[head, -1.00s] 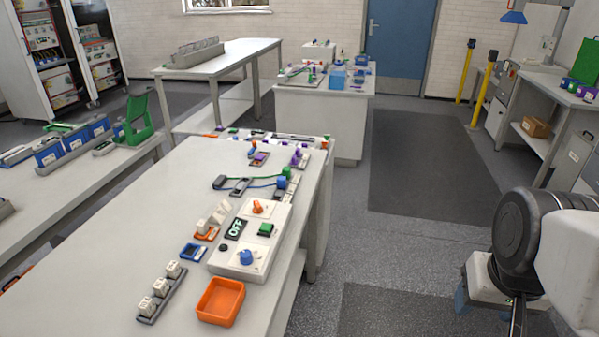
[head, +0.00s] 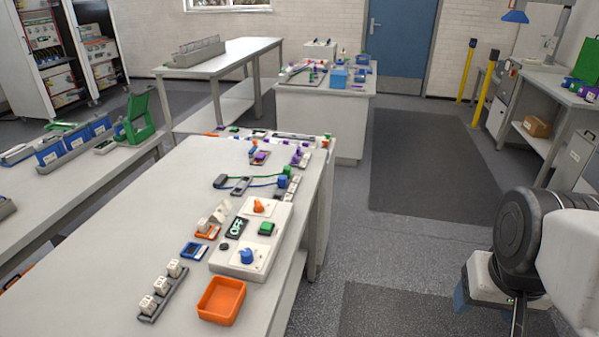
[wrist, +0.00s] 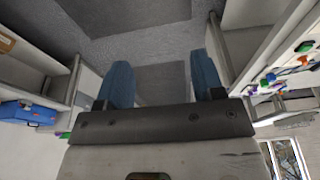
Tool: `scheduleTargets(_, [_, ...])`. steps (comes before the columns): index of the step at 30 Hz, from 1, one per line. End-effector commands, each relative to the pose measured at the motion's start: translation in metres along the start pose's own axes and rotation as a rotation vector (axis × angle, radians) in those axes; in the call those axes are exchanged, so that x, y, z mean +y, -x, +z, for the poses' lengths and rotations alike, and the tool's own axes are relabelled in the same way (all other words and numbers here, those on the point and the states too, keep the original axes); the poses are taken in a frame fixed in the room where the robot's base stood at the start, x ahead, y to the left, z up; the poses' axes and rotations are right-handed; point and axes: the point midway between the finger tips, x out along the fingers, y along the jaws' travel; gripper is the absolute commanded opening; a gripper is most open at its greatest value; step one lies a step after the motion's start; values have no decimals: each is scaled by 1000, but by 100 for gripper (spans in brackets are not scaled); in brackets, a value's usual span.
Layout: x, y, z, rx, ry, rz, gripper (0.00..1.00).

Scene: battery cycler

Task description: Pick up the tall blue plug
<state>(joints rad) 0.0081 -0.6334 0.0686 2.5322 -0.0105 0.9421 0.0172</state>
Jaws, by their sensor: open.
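A small upright blue plug (head: 283,181) stands at the far half of the near bench, beside a green and blue cable. It may be the tall blue plug, but it is too small to be sure. Another small blue piece (head: 253,151) stands farther back, next to orange and purple ones. My gripper is at the lower right of the head view, off the bench and largely hidden behind my arm. In the wrist view my gripper (wrist: 160,78) has its two blue fingers wide apart with nothing between them, above the grey floor.
The near bench (head: 175,210) holds a white panel (head: 231,268) with an orange knob, a blue knob and an OFF display. An orange tray (head: 221,299) sits at its front. A white rear bench (head: 318,105) carries more parts. Open floor (head: 400,237) lies between bench and arm.

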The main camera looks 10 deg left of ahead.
Motion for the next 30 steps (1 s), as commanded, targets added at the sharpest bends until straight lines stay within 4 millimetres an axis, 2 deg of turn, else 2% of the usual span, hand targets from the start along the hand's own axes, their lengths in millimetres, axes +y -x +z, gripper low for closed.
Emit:
scheduleTargets(5, [-1, 1, -3, -1, 5, 0, 62])
scheduleTargets(11, [-6, 4, -21, -8, 48, -4, 62])
scheduleTargets(17, [-17, 9, -59, -22, 137, -12, 62])
scheduleTargets(30, [-61, 9, -166, -54, 388, -35, 62])
